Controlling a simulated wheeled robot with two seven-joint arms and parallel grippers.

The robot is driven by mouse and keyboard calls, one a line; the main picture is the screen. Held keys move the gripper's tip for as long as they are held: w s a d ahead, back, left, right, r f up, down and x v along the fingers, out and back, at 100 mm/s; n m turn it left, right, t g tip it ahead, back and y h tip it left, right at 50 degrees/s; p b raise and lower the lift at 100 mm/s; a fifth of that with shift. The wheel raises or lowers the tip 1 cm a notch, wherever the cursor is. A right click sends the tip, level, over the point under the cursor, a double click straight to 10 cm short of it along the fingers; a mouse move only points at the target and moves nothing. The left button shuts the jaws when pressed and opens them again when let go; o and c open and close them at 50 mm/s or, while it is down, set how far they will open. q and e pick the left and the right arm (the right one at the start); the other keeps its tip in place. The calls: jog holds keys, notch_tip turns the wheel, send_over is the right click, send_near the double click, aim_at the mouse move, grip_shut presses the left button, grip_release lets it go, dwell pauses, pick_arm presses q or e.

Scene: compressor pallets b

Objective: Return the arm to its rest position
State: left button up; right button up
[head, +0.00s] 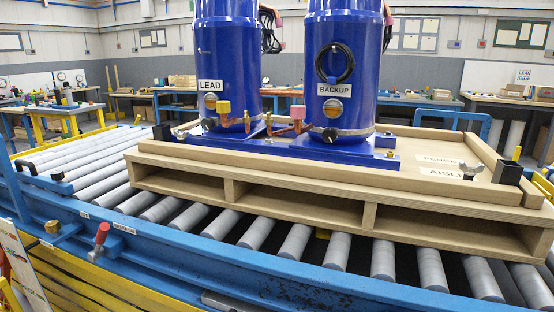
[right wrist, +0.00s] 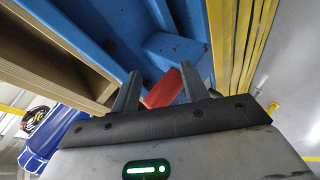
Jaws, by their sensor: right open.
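My right gripper (right wrist: 160,72) shows only in the right wrist view, its two dark fingers apart. A red handle-like piece (right wrist: 163,88) by the blue frame shows in the gap between the fingers. I cannot tell whether they touch it. In the head view a red handle (head: 102,234) stands on the blue conveyor rail (head: 180,262); no gripper is near it there. My left gripper is in neither view. Two blue compressors, LEAD (head: 226,60) and BACKUP (head: 342,65), stand upright on a wooden pallet (head: 290,180).
The pallet lies on grey rollers (head: 296,240); the rollers at the left are bare. Black corner posts (head: 507,171) stand at the pallet. In the right wrist view the pallet's wood (right wrist: 50,50) and yellow bars (right wrist: 245,40) flank the blue frame. Workbenches (head: 500,100) stand behind.

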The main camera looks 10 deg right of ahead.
jog(key=s+a+f+m+g+y, duration=0.1)
jog(key=s+a+f+g+y, duration=0.3)
jog(key=s+f, duration=0.55)
jog(key=a+r+m+t, duration=0.2)
jog(key=a+m, duration=0.6)
jog(key=a, duration=0.7)
jog(key=shift+s+r+m+t, duration=0.35)
jog(key=shift+m+t, duration=0.05)
jog(key=shift+t, duration=0.2)
